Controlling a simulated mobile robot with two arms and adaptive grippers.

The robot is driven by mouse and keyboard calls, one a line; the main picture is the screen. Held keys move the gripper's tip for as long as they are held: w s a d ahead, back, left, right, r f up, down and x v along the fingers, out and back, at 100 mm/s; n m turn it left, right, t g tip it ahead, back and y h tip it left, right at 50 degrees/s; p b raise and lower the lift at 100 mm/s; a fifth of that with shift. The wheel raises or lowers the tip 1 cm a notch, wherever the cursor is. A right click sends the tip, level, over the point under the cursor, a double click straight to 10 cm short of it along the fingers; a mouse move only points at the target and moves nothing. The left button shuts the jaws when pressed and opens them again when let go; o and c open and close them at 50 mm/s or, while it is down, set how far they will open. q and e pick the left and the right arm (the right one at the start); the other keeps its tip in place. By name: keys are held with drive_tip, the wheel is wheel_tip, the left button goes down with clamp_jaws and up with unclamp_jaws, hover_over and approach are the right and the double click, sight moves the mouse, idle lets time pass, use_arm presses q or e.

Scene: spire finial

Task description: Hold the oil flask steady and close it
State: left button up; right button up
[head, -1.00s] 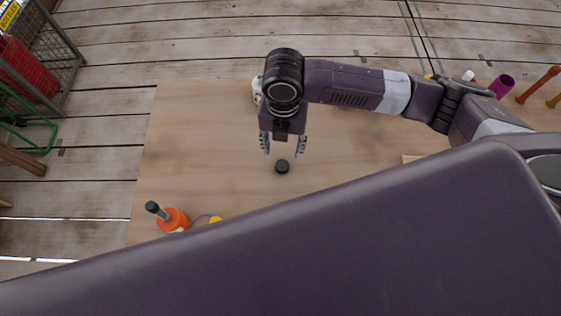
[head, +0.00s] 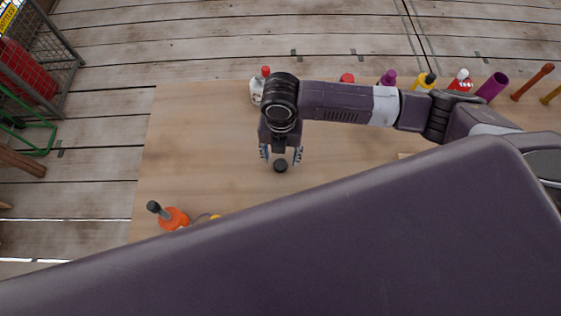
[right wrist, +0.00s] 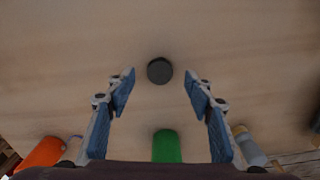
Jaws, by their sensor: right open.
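A small round black cap (head: 280,166) lies on the wooden table. My right gripper (head: 281,155) is open and empty, right by the cap. In the right wrist view the cap (right wrist: 159,71) shows between the spread fingertips of the gripper (right wrist: 160,80), not touching either finger. An orange flask (head: 172,218) with a grey neck and black tip stands at the table's left front; I cannot tell whether it is the oil flask. My left gripper is out of view.
Along the table's (head: 190,130) back edge stand a white bottle with a red top (head: 257,92), a yellow bottle (head: 425,82) and a purple cylinder (head: 492,87). A green object (right wrist: 167,146) shows in the right wrist view. My own large arm link hides the table's front.

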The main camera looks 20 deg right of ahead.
sight(281, 163)
drive_tip(key=shift+f, duration=1.55)
drive_tip(key=c, duration=0.8)
